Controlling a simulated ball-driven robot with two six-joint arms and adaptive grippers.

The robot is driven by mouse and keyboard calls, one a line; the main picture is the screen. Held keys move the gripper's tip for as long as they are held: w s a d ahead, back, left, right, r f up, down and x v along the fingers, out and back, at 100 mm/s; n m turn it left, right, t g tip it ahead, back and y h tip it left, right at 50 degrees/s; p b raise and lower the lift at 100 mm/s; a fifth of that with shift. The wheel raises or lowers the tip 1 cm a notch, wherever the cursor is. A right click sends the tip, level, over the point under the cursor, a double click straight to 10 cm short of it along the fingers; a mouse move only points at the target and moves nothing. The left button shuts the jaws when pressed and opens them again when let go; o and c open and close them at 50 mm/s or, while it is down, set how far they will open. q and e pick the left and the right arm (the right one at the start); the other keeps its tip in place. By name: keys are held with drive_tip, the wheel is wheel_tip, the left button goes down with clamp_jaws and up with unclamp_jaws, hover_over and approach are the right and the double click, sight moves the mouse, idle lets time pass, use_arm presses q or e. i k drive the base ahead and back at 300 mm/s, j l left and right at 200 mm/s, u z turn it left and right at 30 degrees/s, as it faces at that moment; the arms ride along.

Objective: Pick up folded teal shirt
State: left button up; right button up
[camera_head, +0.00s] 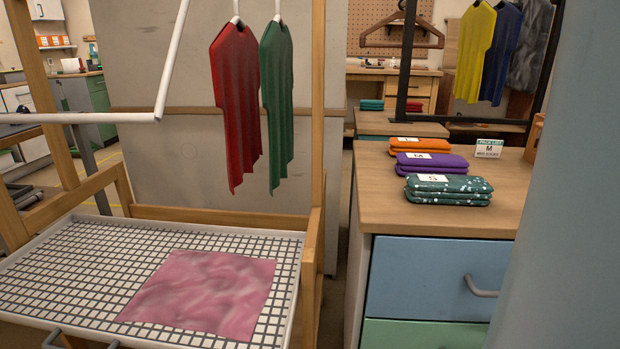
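A folded teal shirt (448,184) with white speckles lies at the front of a stack row on the wooden counter, right of centre. It has a white label marked S on top. A folded purple shirt (431,160) with an M label lies just behind it, and a folded orange shirt (420,144) with an L label behind that. A small card (489,148) headed "Pack list" with an M stands at their right. Smaller teal folded bundles (372,104) lie on a counter further back. Neither of my grippers is in view.
The wooden counter (400,217) has bare room left of and before the shirts, over a blue drawer (425,280). A pink cloth (205,290) lies on a mesh tray (75,255) at left. Red (236,100) and green (277,105) shirts hang above.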

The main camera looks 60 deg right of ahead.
sight(457, 189)
drive_tip(key=z, duration=2.1)
